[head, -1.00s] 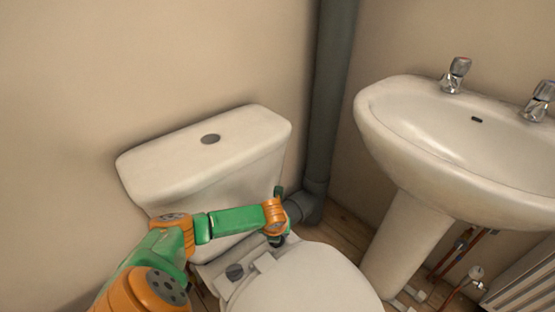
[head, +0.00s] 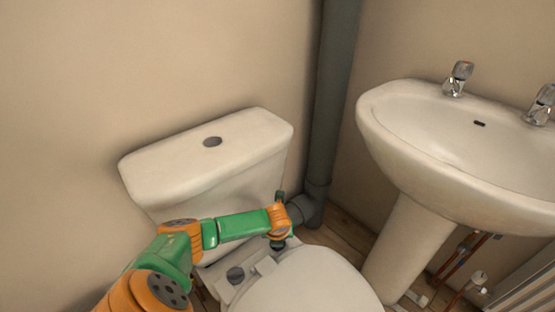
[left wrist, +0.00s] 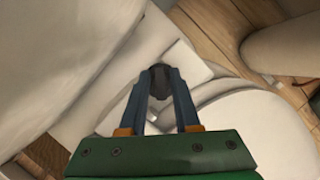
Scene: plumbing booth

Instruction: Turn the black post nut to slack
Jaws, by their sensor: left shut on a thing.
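The black post nut (left wrist: 159,82) sits at the back of the toilet seat, between the fingertips of my left gripper (left wrist: 160,76) in the left wrist view. The gripper is shut on it, and the fingers cover its sides. In the head view my left gripper (head: 279,240) reaches down behind the seat, below the cistern, and mostly hides this nut. My right gripper is in neither view.
The white cistern (head: 205,150) stands close behind my left arm. The toilet seat (head: 310,285) lies lowered in front. A grey waste pipe (head: 333,100) rises behind to the right. The basin (head: 450,150) on its pedestal and copper pipes (head: 465,255) are further right.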

